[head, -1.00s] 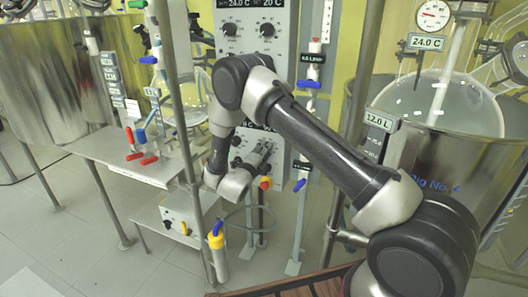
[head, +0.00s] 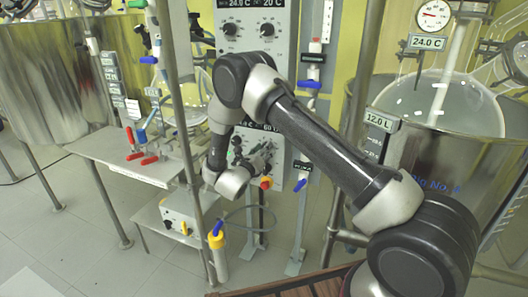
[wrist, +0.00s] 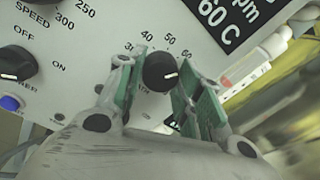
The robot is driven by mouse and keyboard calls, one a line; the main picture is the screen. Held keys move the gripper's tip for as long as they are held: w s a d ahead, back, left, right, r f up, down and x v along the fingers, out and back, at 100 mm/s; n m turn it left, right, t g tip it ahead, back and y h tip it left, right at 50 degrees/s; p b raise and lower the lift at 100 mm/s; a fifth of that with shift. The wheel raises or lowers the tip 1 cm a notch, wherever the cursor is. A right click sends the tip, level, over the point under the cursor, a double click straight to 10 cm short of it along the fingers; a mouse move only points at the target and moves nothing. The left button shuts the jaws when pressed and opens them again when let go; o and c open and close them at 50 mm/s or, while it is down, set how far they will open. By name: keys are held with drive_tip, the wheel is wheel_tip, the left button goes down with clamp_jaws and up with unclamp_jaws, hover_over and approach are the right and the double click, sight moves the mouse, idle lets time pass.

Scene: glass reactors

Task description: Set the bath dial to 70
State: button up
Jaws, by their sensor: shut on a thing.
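The bath dial (wrist: 160,71) is a round black knob with a white mark, on a light grey panel. In the wrist view it sits between the green-padded fingers of my gripper (wrist: 157,66), which is shut on it. Numbers 30 to 60 show around its upper side. The white mark points right, toward the right finger, which covers the scale beyond 60. A black display (wrist: 222,20) above reads 60 C. In the head view my gripper (head: 238,157) is at the lower panel (head: 272,143), and the dial is hard to make out there.
Another black knob (wrist: 15,62) with OFF and ON marks is at left in the wrist view. A red and yellow button (head: 266,183) is on the panel's lower edge. A metal post (head: 187,130) stands left of my arm, and a glass reactor (head: 440,105) stands right.

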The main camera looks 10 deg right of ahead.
drive_tip(key=m, duration=0.4)
drive_tip(key=shift+s+f+m, duration=0.1)
drive_tip(key=shift+f+m, duration=0.05)
drive_tip(key=shift+m, duration=0.25)
idle(0.4)
drive_tip(key=o, duration=1)
drive_tip(key=v, duration=1.2)
drive_tip(key=shift+r, duration=0.25)
drive_tip(key=shift+a, duration=0.1)
